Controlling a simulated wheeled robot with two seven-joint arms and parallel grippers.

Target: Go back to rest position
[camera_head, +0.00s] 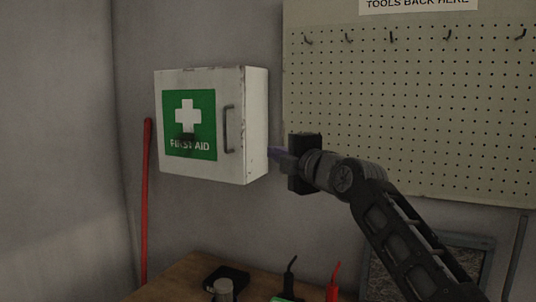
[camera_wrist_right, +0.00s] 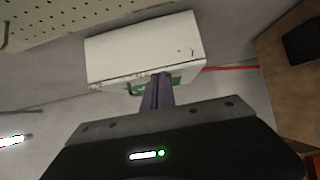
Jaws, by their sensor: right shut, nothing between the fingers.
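My right gripper (camera_head: 274,153) is raised in front of the wall, just right of the white first aid cabinet (camera_head: 258,125) in the head view. Its purple-grey fingers (camera_wrist_right: 157,93) are shut with nothing between them, and they point toward the cabinet in the right wrist view (camera_wrist_right: 140,50). I cannot tell whether the fingertips touch it. The cabinet door looks shut, with a dark handle (camera_head: 229,129) and a green first aid sign (camera_head: 207,107). My left gripper is not in view.
A pegboard (camera_head: 420,110) with several empty hooks hangs behind my right arm. Below, a wooden table (camera_head: 175,285) holds a black item (camera_head: 227,277), a grey cylinder (camera_head: 223,291) and red and black handled tools. A red pole (camera_head: 146,200) leans at the wall, left of the cabinet.

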